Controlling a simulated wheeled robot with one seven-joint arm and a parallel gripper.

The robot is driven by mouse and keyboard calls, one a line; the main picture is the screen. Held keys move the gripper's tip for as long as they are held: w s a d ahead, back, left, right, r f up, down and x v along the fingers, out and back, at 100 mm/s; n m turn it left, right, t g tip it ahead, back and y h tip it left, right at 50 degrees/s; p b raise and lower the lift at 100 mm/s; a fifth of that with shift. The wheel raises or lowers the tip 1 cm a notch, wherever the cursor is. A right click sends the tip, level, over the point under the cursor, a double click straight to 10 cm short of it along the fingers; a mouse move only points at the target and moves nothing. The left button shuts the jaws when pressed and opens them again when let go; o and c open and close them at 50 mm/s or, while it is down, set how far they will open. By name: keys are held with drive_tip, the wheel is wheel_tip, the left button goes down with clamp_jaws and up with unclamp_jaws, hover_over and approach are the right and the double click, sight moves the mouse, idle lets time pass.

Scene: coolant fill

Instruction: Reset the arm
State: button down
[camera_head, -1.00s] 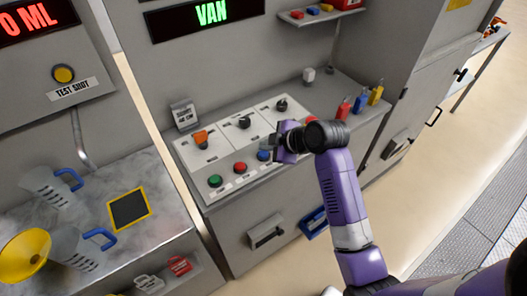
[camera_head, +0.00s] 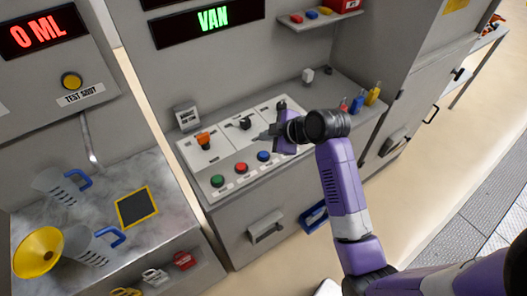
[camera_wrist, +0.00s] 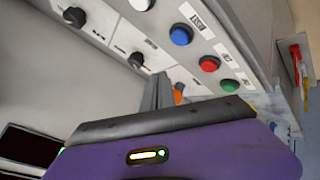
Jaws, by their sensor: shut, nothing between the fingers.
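My purple arm (camera_head: 340,190) reaches in from the lower right in the head view. My gripper (camera_head: 262,136) is shut and empty, pointing left above the white control panel (camera_head: 215,160). In the wrist view the shut fingers (camera_wrist: 158,92) stand up in front of the panel, apart from the buttons as far as I can tell. The panel has an orange-handled switch (camera_head: 204,140), black knobs (camera_head: 245,123), and green (camera_head: 217,181), red (camera_head: 240,168) and blue (camera_head: 263,156) buttons. The blue button (camera_wrist: 181,35) also shows in the wrist view.
A lit sign (camera_head: 213,19) reads VAN. Left are a marble counter (camera_head: 165,225), clear jugs with blue handles (camera_head: 60,185), a yellow funnel (camera_head: 38,252) and a yellow-framed black pad (camera_head: 136,207).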

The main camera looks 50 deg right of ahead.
idle(0.8)
drive_tip(key=shift+w+d+r+m, duration=0.15)
drive_tip(key=shift+w+r+m, duration=0.05)
drive_tip(key=shift+m, duration=0.2)
drive_tip(key=w+d+r+m+t+h, duration=0.2)
drive_tip(key=d+r+m+t+h, duration=0.1)
drive_tip(key=r+m, duration=0.15)
drive_tip(key=s+a+f+m+t+y+b, duration=0.1)
drive_tip(key=s+a+f+b, duration=0.1)
drive_tip(key=s+a, duration=1.1)
drive_tip(key=s+a+f+m+t+y+b, duration=0.1)
drive_tip(key=s+a+b, duration=0.4)
drive_tip(key=s+a, duration=0.7)
drive_tip(key=s+f+m+y, duration=0.1)
drive_tip(key=s, duration=0.7)
drive_tip(key=shift+a+f+t+y, duration=0.3)
drive_tip(key=shift+a+f, duration=0.05)
drive_tip(key=shift+a, duration=0.05)
